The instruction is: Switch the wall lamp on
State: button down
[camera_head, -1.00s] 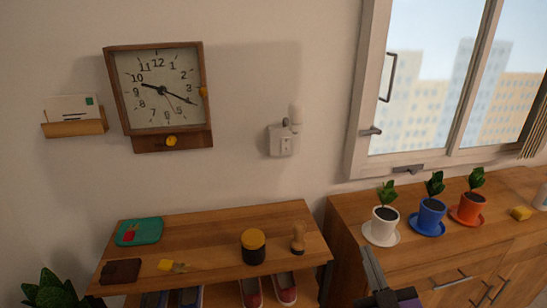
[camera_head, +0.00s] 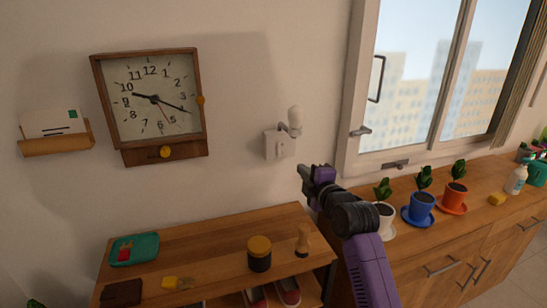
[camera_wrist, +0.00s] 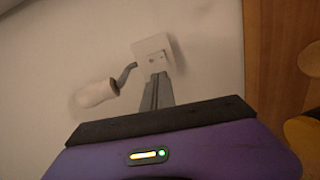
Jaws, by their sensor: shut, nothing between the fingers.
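The wall lamp (camera_head: 294,116) is a pale bulb on a short grey bent arm, fixed to a white wall plate (camera_head: 278,143) right of the clock. The bulb looks unlit. In the wrist view the bulb (camera_wrist: 95,93) is at left and the plate (camera_wrist: 152,50) is above my fingers, with a small switch (camera_wrist: 155,57) on it. My gripper (camera_head: 303,172) is shut and empty, just below and right of the plate in the head view. In the wrist view its fingertips (camera_wrist: 160,76) point at the plate's lower part; I cannot tell whether they touch it.
A clock (camera_head: 152,98) and a letter holder (camera_head: 58,142) hang at left. Below is a wooden shelf (camera_head: 212,252) with a jar (camera_head: 259,253) and small items. Potted plants (camera_head: 421,206) stand on the cabinet under the window at right.

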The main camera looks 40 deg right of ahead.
aim_at(282, 154)
jog(key=shift+a+f+n, duration=0.1)
jog(key=shift+f+n, duration=0.15)
jog(key=shift+n, duration=0.35)
jog(key=p+x, duration=0.1)
jog(key=x, duration=1.2)
jog(key=shift+w+f+p, duration=0.1)
jog(key=shift+w+p, duration=0.1)
jog(key=shift+p, duration=0.2)
jog(key=shift+w+f, duration=0.1)
jog(key=shift+w, duration=0.15)
jog(key=shift+f, duration=0.1)
